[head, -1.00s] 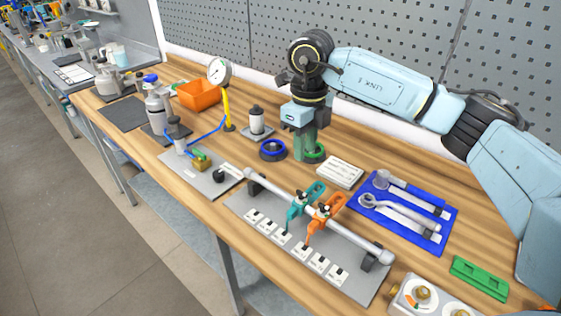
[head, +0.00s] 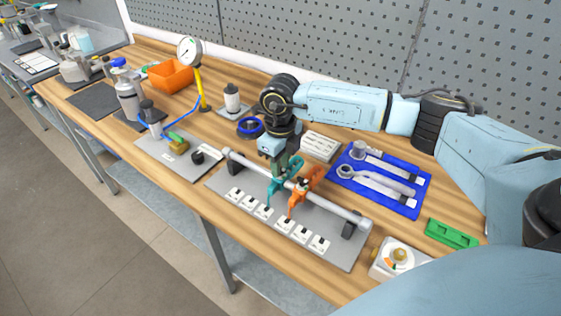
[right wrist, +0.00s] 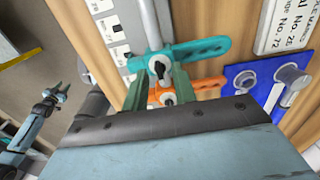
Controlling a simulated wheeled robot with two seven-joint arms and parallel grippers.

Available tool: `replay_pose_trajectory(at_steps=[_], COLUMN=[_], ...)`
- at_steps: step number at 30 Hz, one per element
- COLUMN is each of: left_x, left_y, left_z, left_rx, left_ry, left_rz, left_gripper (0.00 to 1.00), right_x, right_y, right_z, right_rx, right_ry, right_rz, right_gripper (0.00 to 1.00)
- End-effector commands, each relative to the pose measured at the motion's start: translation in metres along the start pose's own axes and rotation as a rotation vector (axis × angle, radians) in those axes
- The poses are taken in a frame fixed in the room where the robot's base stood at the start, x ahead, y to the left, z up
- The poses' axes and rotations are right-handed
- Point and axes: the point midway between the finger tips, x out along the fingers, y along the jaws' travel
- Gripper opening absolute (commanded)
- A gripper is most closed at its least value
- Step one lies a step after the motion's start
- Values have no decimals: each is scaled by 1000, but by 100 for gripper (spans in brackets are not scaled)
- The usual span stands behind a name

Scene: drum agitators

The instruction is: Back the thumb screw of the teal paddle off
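The teal paddle (head: 281,178) is clamped on a grey rod beside the orange paddle (head: 303,188). In the right wrist view the teal paddle (right wrist: 198,50) shows its thumb screw (right wrist: 159,67), a pale hub with a dark centre. My right gripper (head: 284,162) points down over the teal paddle. In the right wrist view its green fingers (right wrist: 160,76) stand apart on either side of the thumb screw; I cannot tell whether they touch it. My left gripper (right wrist: 55,92) shows small at the left of the right wrist view, its fingers apart and empty.
The rod (head: 335,208) runs above a grey plate with several white labelled pads (head: 285,224). A blue tray (head: 402,206) with wrenches lies to the right, a white block (head: 321,147) behind. A blue ring (head: 250,127) and a pressure gauge (head: 189,51) stand left.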

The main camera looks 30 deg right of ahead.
Motion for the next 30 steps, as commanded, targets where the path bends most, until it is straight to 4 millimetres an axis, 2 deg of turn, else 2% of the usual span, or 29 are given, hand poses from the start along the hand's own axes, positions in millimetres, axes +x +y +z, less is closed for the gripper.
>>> replay_pose_trajectory(at_steps=[8, 14, 24, 30], left_x=[0, 0, 1, 8], left_y=[0, 0, 0, 0], left_z=[0, 0, 0, 0], left_rx=[0, 0, 0, -1], left_ry=[1, 1, 1, 1], left_rz=[0, 0, 0, 0], left_gripper=[36, 36, 36, 36], right_x=[1, 1, 1, 2], right_y=[0, 0, 0, 0], right_z=[0, 0, 0, 0], right_rx=[0, 0, -12, -82], right_ry=[1, 1, 0, 0], right_rz=[0, 0, 0, 0], right_gripper=[26, 0, 0, 0])
